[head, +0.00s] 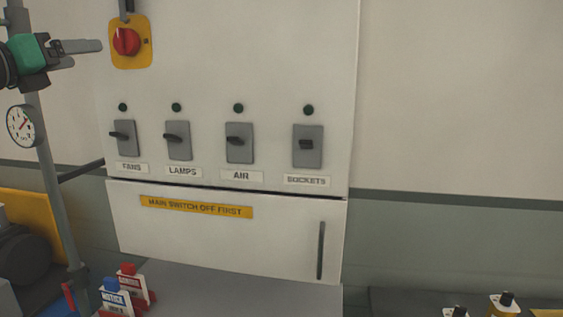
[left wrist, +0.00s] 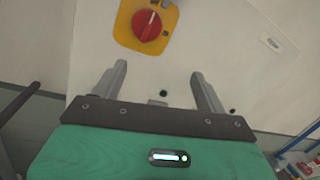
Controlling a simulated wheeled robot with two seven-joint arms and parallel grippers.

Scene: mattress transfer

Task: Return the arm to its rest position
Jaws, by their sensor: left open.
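My left gripper (head: 88,52) is at the upper left of the head view, its fingers pointing right toward the red main switch (head: 127,41) on its yellow plate. In the left wrist view the two fingers of my left gripper (left wrist: 160,78) stand apart with nothing between them. The red main switch (left wrist: 147,25) is beyond the fingertips there, apart from them. My right gripper is in neither view.
The white cabinet (head: 230,60) carries switches marked FANS (head: 126,138), LAMPS (head: 178,140), AIR (head: 239,142) and SOCKETS (head: 307,146). A pipe with a gauge (head: 21,125) stands left. Red and blue tags (head: 116,298) stand below on a grey surface (head: 230,290).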

